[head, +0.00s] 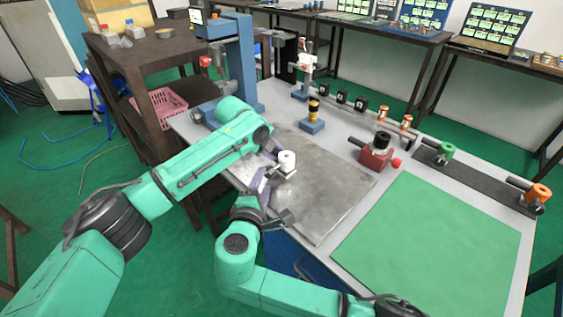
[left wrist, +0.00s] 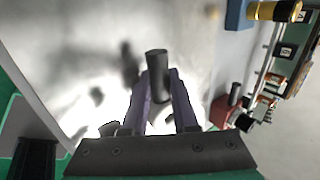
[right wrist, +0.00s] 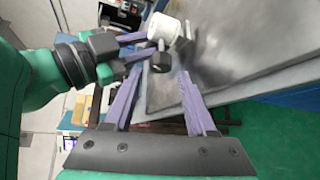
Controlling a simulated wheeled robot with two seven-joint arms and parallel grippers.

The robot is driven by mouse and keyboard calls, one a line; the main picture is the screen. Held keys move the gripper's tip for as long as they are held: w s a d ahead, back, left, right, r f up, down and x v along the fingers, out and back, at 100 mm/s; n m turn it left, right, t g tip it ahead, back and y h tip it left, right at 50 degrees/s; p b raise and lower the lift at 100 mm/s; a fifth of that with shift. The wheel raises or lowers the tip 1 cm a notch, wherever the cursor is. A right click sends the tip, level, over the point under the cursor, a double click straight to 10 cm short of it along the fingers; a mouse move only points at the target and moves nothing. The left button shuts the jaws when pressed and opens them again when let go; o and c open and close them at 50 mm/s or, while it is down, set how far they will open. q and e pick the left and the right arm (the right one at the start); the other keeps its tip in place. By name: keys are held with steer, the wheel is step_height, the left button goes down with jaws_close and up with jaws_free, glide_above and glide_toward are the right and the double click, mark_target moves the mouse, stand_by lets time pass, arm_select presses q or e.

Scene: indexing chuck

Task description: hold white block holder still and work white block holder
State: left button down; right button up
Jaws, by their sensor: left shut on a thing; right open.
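The white block holder (head: 287,162) stands on the grey metal plate, with a white cylindrical top and a grey lower part. In the right wrist view its white top (right wrist: 165,28) shows beside a dark cylindrical part. My left gripper (head: 274,165) is shut on this holder; the left wrist view shows a dark grey cylinder (left wrist: 157,68) between its purple fingers (left wrist: 162,100). My right gripper (head: 262,186) is open and empty, just nearer than the holder, at the plate's left edge. Its fingers (right wrist: 160,100) are spread apart and touch nothing visible.
The metal plate (head: 325,205) is bare around the holder. A red block holder (head: 376,153) with a black top stands at the right, near the green mat (head: 430,245). A blue block (head: 312,126) and a blue column (head: 242,65) stand behind. My two arms are close together.

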mark_target(267, 174)
steer(key=x, duration=0.4)
steer(key=shift+w, duration=0.25)
jaws_close()
stand_by(1.0)
